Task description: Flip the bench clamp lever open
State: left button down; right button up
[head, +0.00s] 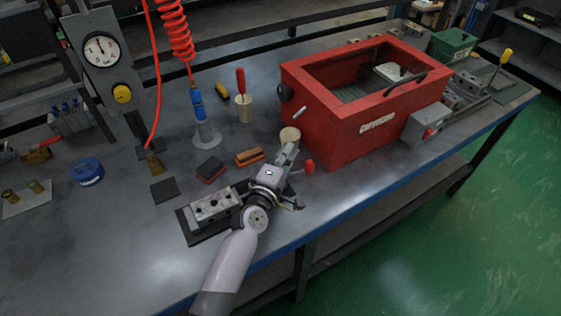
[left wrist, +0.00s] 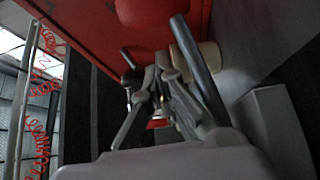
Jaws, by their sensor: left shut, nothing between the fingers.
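The bench clamp is mostly hidden under my left gripper (head: 288,156) at the front of the bench. A red knob (head: 309,166), apparently the tip of the clamp lever, shows just right of the gripper on a thin rod. My left gripper is shut and empty, beside this knob; I cannot tell whether they touch. In the left wrist view the shut fingers (left wrist: 165,85) point toward a large rounded red shape (left wrist: 145,10), probably the knob. A grey rod (left wrist: 200,75) runs close beside the fingers. My right gripper is not in view.
A grey valve block (head: 215,205) lies left of my gripper. A large red open box (head: 345,135) stands close behind right. A beige cup (head: 290,138), a brown brush (head: 250,156) and dark blocks (head: 210,168) lie nearby. The bench's blue front edge (head: 350,203) is close.

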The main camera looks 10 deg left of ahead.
pick_arm(q)
jog(key=s+d, duration=0.2)
jog(key=s, duration=0.1)
jog(key=shift+s+p, duration=0.2)
jog(key=shift+p, duration=0.1)
jog(key=shift+f, duration=0.1)
jog(key=shift+m+h, duration=0.3)
jog(key=shift+s+h+b, duration=0.1)
jog(key=shift+h+b, duration=0.2)
jog(key=shift+b, duration=0.05)
